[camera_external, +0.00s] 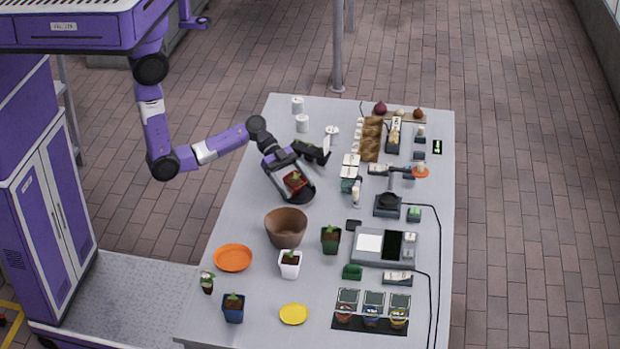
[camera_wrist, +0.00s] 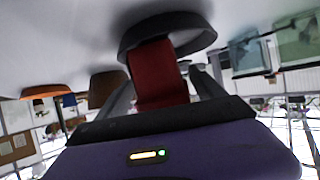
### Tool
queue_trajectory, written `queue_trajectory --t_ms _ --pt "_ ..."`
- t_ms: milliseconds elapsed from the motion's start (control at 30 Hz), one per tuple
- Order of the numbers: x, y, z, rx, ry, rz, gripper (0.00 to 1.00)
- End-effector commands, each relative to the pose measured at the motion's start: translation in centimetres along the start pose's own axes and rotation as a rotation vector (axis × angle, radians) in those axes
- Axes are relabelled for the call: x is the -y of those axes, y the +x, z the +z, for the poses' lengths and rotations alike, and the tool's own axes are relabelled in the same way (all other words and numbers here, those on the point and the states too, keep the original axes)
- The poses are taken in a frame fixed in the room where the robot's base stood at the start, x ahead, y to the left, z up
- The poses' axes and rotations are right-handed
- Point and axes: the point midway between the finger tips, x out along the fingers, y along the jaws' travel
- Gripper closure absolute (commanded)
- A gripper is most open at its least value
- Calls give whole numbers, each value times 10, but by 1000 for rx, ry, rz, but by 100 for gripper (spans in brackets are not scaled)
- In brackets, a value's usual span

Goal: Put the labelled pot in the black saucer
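A dark red pot (camera_external: 295,182) with a green plant is at my gripper (camera_external: 288,172). In the wrist view the red pot (camera_wrist: 157,78) is between the two fingers (camera_wrist: 163,92), which are close along both its sides, so my gripper looks shut on it. A black saucer (camera_external: 305,198) is directly around or under the pot; its rim also shows in the wrist view (camera_wrist: 205,38). I cannot tell whether the pot's base touches the saucer. I see no readable label on the red pot. The plant is hidden in the wrist view.
A large brown pot (camera_external: 286,228), an orange saucer (camera_external: 233,258), a white pot (camera_external: 289,264), a green pot (camera_external: 330,240), a blue pot (camera_external: 233,308) and a yellow saucer (camera_external: 293,314) stand nearer the front. A black stand (camera_external: 313,152) is close behind my gripper. Scales and tools crowd the right.

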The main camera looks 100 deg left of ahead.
Motion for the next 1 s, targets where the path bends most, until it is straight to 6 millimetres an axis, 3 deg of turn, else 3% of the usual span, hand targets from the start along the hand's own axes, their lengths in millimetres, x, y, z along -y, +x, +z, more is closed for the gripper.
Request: queue_trajectory --t_ms 300,700,1000 --pt "1 -8 -8 0 -1 -2 21" --pt "1 -90 -6 0 1 -3 21" --pt "0 -121 -6 0 0 0 21"
